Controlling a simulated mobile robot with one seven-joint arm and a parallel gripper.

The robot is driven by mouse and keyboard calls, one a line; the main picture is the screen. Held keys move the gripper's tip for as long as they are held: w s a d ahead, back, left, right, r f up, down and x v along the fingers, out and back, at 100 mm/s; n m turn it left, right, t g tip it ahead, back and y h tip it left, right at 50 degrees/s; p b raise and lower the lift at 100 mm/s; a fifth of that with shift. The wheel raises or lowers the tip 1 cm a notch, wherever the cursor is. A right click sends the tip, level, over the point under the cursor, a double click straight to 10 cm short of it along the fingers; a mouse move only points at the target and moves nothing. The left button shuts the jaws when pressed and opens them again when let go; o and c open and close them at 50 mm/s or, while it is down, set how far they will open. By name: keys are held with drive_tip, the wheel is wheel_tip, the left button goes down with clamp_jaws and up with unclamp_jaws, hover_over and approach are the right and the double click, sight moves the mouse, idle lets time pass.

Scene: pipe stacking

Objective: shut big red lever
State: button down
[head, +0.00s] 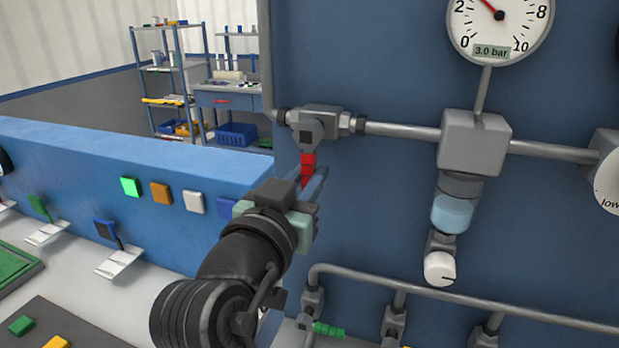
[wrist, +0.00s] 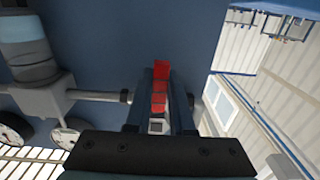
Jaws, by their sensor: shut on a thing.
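The big red lever (head: 307,163) hangs down from a grey valve body (head: 318,124) on the upper horizontal pipe, at the middle of the head view. The lever points across the pipe, not along it. My gripper (head: 312,184) reaches up from below and is shut on the lever, whose lower part is partly hidden by the fingers. In the wrist view the red lever (wrist: 160,85) shows between the two dark fingers (wrist: 160,98), with the valve body beyond it.
A pressure gauge (head: 499,22) reads 3.0 bar at the upper right. A filter unit (head: 458,205) with a white knob hangs right of my gripper. A lower pipe (head: 460,301) with small valves runs below. A blue ledge (head: 80,170) with coloured buttons is at left.

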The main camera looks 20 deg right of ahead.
drive_tip(key=c, duration=0.8)
unclamp_jaws()
drive_tip(key=b+v, duration=0.2)
drive_tip(key=v, duration=1.1)
drive_tip(key=s+a+r+n+t+y+p, duration=0.1)
drive_tip(key=r+n+t+y+p, duration=0.1)
drive_tip(key=r, duration=0.7)
drive_tip(key=s+a+r+n+t+y+p, duration=0.1)
drive_tip(key=r+t+y, duration=0.3)
drive_tip(key=r, duration=0.6)
drive_tip(key=s+a+r+n+t+y+p, duration=0.1)
drive_tip(key=r+n+t+y+p, duration=0.3)
drive_tip(key=r, duration=0.6)
drive_tip(key=shift+s+a+t, duration=0.2)
drive_tip(key=shift+s+t, duration=0.2)
drive_tip(key=shift+t, duration=0.2)
drive_tip(key=shift+s+a+t, duration=0.2)
drive_tip(key=shift+s+t, duration=0.25)
drive_tip(key=shift+t, duration=0.15)
